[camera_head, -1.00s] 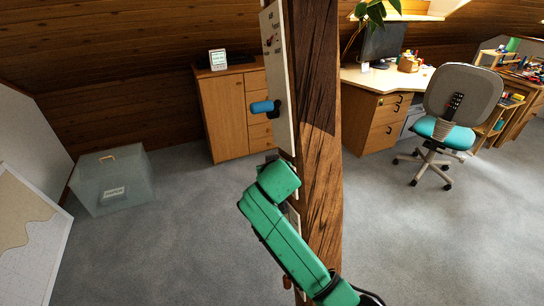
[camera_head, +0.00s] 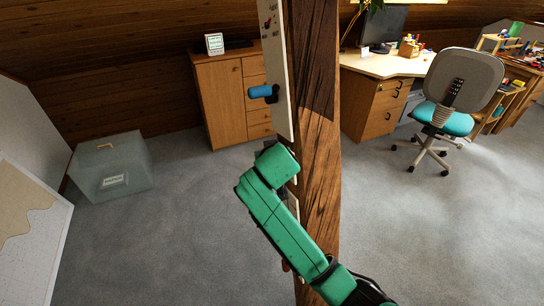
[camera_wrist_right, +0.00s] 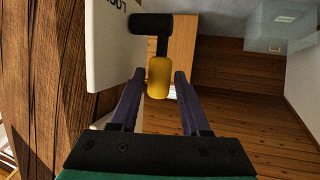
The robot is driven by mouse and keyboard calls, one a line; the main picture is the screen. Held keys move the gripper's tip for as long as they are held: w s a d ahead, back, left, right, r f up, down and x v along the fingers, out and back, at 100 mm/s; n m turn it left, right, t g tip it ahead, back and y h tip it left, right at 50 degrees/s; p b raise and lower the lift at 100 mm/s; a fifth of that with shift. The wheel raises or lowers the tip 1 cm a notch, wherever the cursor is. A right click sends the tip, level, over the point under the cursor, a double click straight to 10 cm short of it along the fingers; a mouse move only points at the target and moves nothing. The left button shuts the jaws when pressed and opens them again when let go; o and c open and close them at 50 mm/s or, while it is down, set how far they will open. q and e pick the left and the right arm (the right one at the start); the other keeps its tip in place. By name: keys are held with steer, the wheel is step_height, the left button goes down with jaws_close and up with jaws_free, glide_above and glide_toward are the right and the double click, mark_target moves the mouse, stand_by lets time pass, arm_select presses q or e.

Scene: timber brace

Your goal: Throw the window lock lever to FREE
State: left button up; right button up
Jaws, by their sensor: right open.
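A lever with a yellow grip (camera_wrist_right: 158,78) and a black stem stands out from a white panel (camera_wrist_right: 112,50) in the right wrist view. The panel carries partly cut-off lettering. My right gripper (camera_wrist_right: 157,88) is open, with one finger on each side of the yellow grip; I cannot tell whether they touch it. In the head view a lever with a blue grip (camera_head: 261,91) sits on a white panel (camera_head: 283,117) on the timber post (camera_head: 318,150). My green right arm stands below the blue lever and hides the right gripper there. My left gripper is out of view.
The post rises beside my right arm. A wooden cabinet (camera_head: 224,98) stands behind, left of the post. A translucent box (camera_head: 112,170) is on the floor at left. A desk (camera_head: 377,108) and an office chair (camera_head: 448,110) stand at right. The carpet between is clear.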

steer(key=b+v, duration=0.1)
steer(key=v, duration=1.2)
